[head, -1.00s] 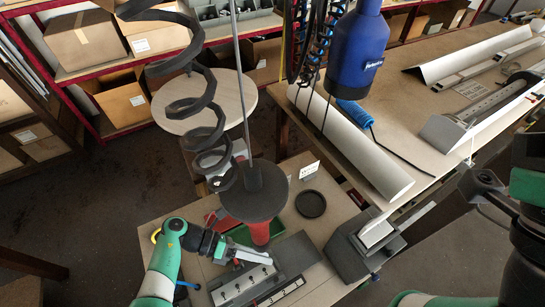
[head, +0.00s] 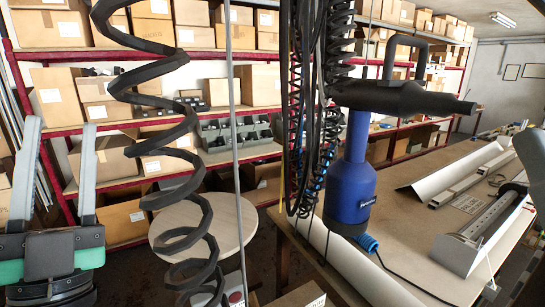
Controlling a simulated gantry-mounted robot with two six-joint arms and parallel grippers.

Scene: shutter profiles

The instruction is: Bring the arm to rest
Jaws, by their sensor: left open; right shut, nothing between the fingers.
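My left gripper (head: 61,121) stands at the left edge of the head view. Its two long grey fingers point up and are wide apart, with nothing between them. It is close to the camera, in front of the shelf of boxes. My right gripper does not show clearly. Only a grey rounded shape (head: 531,150) and a dark part below it cut into the right edge, and I cannot tell what they are.
A black coiled hose (head: 130,95) hangs right of my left gripper. A blue tool (head: 350,195) hangs mid-view among cables. Behind are a round table top (head: 205,222) and red-framed shelves (head: 235,50) with cardboard boxes. A long workbench (head: 420,225) with profiles lies at right.

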